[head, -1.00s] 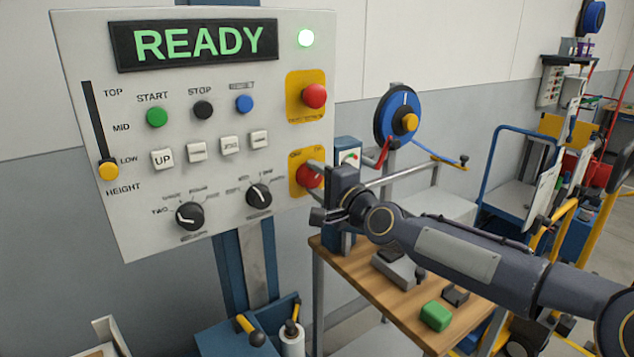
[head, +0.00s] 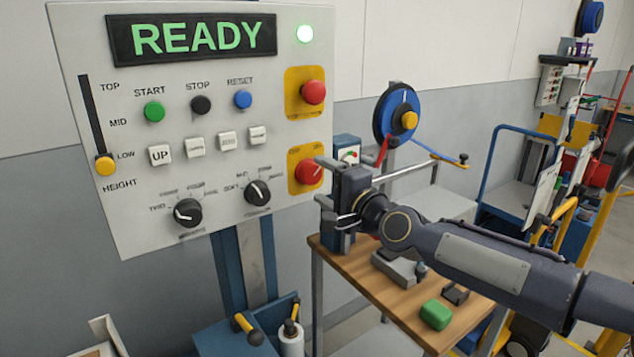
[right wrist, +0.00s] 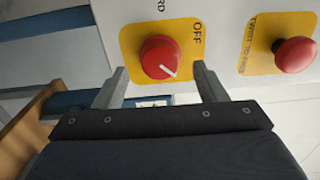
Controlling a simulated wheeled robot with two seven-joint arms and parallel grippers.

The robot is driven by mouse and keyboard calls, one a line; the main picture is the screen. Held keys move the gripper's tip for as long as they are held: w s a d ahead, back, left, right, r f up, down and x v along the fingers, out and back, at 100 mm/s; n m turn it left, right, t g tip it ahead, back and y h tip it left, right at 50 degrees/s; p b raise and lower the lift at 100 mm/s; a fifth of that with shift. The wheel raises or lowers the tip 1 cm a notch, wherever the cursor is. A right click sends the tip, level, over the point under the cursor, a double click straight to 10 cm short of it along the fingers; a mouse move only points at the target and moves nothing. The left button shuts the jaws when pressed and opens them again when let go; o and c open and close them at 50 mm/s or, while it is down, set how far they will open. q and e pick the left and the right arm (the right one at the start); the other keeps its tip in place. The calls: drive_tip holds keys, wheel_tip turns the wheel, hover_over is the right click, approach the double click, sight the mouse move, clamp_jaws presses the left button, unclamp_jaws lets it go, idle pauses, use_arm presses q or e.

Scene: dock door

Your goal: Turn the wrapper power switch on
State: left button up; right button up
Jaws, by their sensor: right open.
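The power switch (head: 309,172) is a red rotary knob on a yellow plate at the lower right of the grey control panel. Its white line points to the upper right in the head view. In the right wrist view the knob (right wrist: 160,58) shows OFF printed at the plate's upper right, and the line points lower right, away from OFF. My right gripper (head: 322,183) is open and empty, just in front of the switch. In the right wrist view its fingers stand apart below and either side of the knob, not gripping it. My left gripper is out of view.
The panel (head: 225,215) shows READY on its display (head: 192,38), with a lit green lamp (head: 305,34). A red mushroom button (head: 313,92) sits above the switch. A wooden bench (head: 400,320) stands below my right arm.

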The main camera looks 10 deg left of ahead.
drive_tip(key=b+v, duration=0.1)
drive_tip(key=v, duration=0.3)
drive_tip(key=shift+s+d, duration=0.25)
drive_tip(key=s+d+f+n+g+h+p, duration=0.25)
drive_tip(key=s+d+f+h, duration=0.2)
drive_tip(key=s+d, duration=0.45)
drive_tip(key=s+d+f+n+g+h+p, duration=0.2)
drive_tip(key=s+d+f+n+h, duration=0.25)
drive_tip(key=s+d, duration=0.55)
drive_tip(key=s+d+f+g+p, duration=0.1)
drive_tip(key=s+d+f, duration=0.3)
drive_tip(key=s, duration=0.2)
drive_tip(key=s+d+f+g+p, duration=0.1)
drive_tip(key=s+d+f, duration=0.3)
drive_tip(key=s, duration=0.3)
drive_tip(key=shift+s+d+f+n+g, duration=0.2)
drive_tip(key=shift+s+d+n+g, duration=0.1)
drive_tip(key=shift+g, duration=0.05)
